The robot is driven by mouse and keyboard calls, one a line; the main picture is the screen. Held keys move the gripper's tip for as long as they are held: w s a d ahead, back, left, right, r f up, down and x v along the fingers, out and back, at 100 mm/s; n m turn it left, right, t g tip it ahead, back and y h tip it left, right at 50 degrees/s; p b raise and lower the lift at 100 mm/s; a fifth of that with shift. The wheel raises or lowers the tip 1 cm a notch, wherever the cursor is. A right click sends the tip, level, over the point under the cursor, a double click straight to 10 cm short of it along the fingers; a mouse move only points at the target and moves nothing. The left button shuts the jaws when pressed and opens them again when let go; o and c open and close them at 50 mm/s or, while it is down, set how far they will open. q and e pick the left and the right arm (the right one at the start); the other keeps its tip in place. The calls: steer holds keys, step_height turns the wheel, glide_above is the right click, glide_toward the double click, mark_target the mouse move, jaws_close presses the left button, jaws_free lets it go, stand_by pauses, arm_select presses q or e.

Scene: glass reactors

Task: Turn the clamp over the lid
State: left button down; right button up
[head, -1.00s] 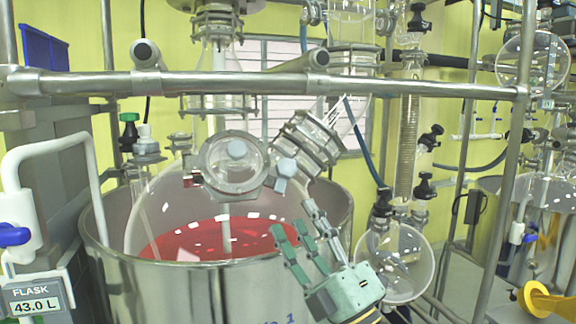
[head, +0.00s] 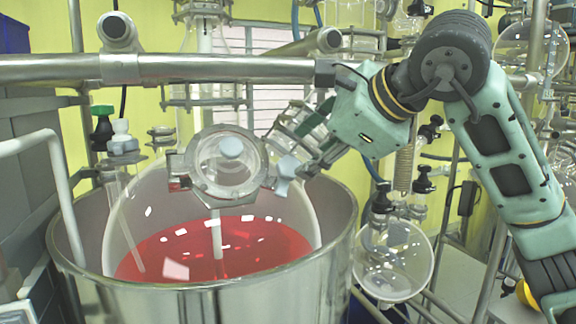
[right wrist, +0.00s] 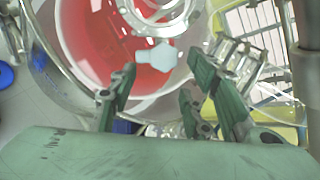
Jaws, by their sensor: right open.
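The round glass lid (head: 222,160) sits in a metal ring on top of the glass vessel of red liquid, with a pale knob at its middle. The clamp (head: 285,170) is at the ring's right side and has a pale grey-blue knob. In the right wrist view the clamp's knob (right wrist: 157,54) shows beyond the fingertips, beside the ring. My right gripper (head: 308,158) is just right of the clamp, its fingers pointing left toward it. In the right wrist view its green fingers (right wrist: 160,82) are spread, with nothing between them. My left gripper is not in view.
A horizontal metal rail (head: 190,68) crosses above the lid. A flanged glass neck (head: 297,122) stands close behind my right gripper. The steel pot's rim (head: 345,215) surrounds the vessel. A round flask (head: 395,262) hangs at right.

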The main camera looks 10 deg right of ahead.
mark_target(291, 170)
steer(key=p+x, duration=0.2)
steer(key=x, duration=0.5)
steer(key=shift+w+f+p, duration=0.1)
steer(key=shift+w+p, duration=0.15)
steer(key=shift+p, duration=0.1)
steer(key=shift+c, duration=0.3)
steer(key=shift+f, duration=0.15)
steer(key=c, duration=0.9)
steer(key=shift+f, duration=0.1)
steer(key=shift+c, duration=0.4)
